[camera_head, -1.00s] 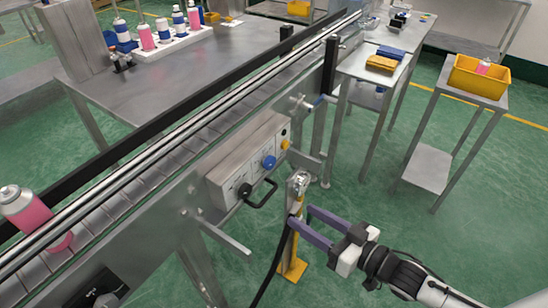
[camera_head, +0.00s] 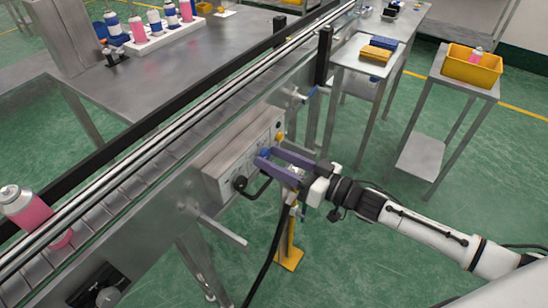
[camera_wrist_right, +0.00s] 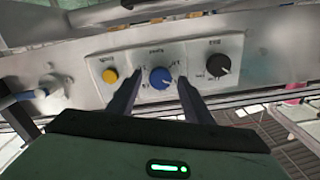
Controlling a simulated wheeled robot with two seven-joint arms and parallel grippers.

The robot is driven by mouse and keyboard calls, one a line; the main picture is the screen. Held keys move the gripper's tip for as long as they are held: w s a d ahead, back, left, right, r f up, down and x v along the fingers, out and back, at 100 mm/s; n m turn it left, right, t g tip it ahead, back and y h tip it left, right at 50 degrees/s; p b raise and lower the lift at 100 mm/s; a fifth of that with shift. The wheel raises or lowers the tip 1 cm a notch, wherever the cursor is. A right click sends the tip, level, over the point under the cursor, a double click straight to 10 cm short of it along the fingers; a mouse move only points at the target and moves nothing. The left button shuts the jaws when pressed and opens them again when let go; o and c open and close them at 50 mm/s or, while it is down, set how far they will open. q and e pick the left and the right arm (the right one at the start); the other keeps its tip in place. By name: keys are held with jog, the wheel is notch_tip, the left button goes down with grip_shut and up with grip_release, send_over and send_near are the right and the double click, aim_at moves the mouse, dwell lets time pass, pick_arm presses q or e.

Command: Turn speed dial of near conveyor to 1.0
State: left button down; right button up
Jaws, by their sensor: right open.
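The near conveyor (camera_head: 150,165) carries a grey control box (camera_head: 222,163) on its side. In the right wrist view the box's white panel (camera_wrist_right: 134,62) holds a blue dial (camera_wrist_right: 160,78) in the middle, between a yellow button (camera_wrist_right: 110,76) and a black knob (camera_wrist_right: 218,65). The blue dial also shows in the head view (camera_head: 265,153), partly covered by a finger. My right gripper (camera_head: 262,157) is open, its purple fingers pointing at the box. In the right wrist view the fingertips (camera_wrist_right: 159,82) lie to either side of the blue dial; contact cannot be told. My left gripper is not in view.
A black handle (camera_head: 258,193) sticks out below the control box, close to my right gripper. A yellow-footed post (camera_head: 288,258) with a black cable stands below it.

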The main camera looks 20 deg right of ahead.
jog(key=shift+w+a, duration=0.1)
jog(key=shift+w, duration=0.05)
jog(key=shift+c, duration=0.4)
jog(key=c, duration=1)
jog(key=shift+n, duration=0.3)
jog(key=n, duration=0.5)
jog(key=shift+n, duration=0.3)
jog(key=n, duration=0.5)
jog(key=shift+n, duration=0.3)
